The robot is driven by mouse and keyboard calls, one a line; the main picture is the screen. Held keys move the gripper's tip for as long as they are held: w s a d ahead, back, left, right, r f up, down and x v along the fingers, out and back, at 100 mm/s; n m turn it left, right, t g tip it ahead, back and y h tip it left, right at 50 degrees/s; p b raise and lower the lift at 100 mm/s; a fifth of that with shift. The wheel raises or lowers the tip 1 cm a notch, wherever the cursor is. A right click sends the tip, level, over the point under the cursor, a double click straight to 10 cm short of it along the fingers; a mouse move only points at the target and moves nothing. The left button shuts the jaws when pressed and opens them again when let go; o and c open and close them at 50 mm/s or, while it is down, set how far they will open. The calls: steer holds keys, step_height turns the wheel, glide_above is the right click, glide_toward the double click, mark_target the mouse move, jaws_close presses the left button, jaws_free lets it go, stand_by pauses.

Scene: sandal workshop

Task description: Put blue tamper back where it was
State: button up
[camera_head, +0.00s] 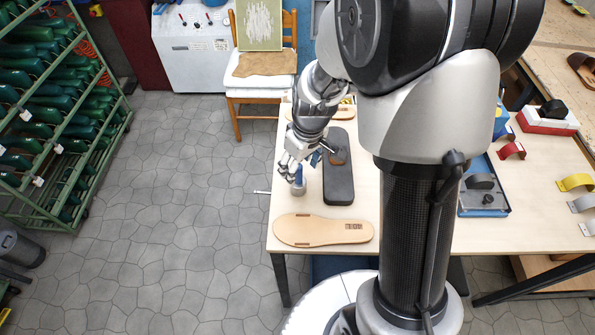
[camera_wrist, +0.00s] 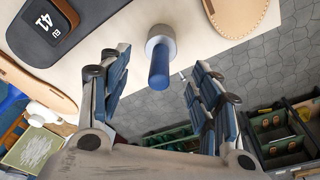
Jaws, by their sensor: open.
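The blue tamper (camera_head: 299,185) stands on the pale workbench near its left edge, left of a dark elongated block. In the wrist view the tamper (camera_wrist: 159,62) shows a blue handle and a round grey base. My gripper (camera_head: 292,167) is open above and beside the tamper. In the wrist view its two fingers lie on either side of the handle, with gaps on both sides. I cannot tell how deep the handle is between them. The fingers partly hide the tamper in the head view.
A tan sole (camera_head: 323,231) lies at the workbench's (camera_head: 283,208) front left. The dark block (camera_head: 339,183) beside the tamper carries a brown piece. A blue tray (camera_head: 484,207) is further right. A chair (camera_head: 262,89) stands behind; open floor (camera_head: 190,190) lies left.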

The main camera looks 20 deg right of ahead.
mark_target(301, 184)
steer(key=s+r+m+t, duration=0.1)
steer(key=s+r, duration=0.4)
steer(key=r, duration=0.3)
steer(key=s+r+m+t, duration=0.1)
steer(key=s+r, duration=0.4)
steer(key=r, duration=0.4)
steer(key=s+r+m+t, duration=0.1)
steer(key=s+r+m, duration=0.2)
steer(key=s, duration=0.8)
steer(key=shift+r+h+p, duration=0.4)
steer(key=shift+r, duration=0.1)
step_height(301, 184, down, 4)
steer(key=b, duration=0.4)
steer(key=shift+f, duration=0.15)
